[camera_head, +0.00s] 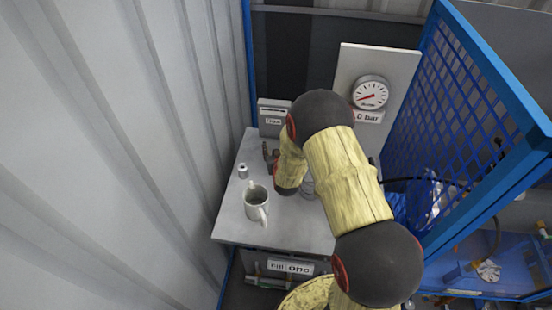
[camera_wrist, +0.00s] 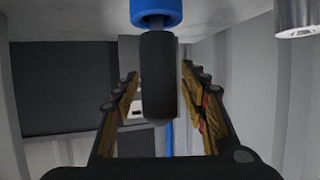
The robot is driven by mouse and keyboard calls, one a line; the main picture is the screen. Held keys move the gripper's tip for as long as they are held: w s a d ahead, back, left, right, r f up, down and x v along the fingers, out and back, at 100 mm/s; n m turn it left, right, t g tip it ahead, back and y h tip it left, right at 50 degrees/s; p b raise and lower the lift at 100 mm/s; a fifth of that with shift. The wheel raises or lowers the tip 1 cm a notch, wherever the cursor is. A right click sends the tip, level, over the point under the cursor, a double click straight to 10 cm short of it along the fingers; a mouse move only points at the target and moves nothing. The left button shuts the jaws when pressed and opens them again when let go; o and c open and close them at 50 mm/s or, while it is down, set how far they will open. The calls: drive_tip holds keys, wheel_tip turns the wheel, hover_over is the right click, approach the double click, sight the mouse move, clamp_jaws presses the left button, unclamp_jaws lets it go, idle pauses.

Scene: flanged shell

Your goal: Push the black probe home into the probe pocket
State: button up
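In the wrist view a black cylinder (camera_wrist: 158,92), seemingly the probe, stands between the fingers of my gripper (camera_wrist: 159,72). Its upper end in the picture meets a blue ring-shaped piece (camera_wrist: 156,10); I cannot tell whether this is the pocket or part of the probe. My fingers are spread on either side of the cylinder, with narrow gaps visible on both sides, so the gripper looks open around it. In the head view my arm covers much of the bench, and the probe and pocket cannot be made out there.
A grey bench (camera_head: 235,213) carries a mug (camera_head: 256,205), a small metal cylinder (camera_head: 243,171) and a grey box (camera_head: 273,118). A gauge panel (camera_head: 400,72) stands behind. A blue mesh fence (camera_head: 440,125) bounds the right, a corrugated wall (camera_head: 110,150) the left. Another metal cylinder (camera_wrist: 297,16) shows in the wrist view.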

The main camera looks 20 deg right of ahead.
drive_tip(key=shift+c, duration=1.2)
drive_tip(key=c, duration=0.8)
clamp_jaws()
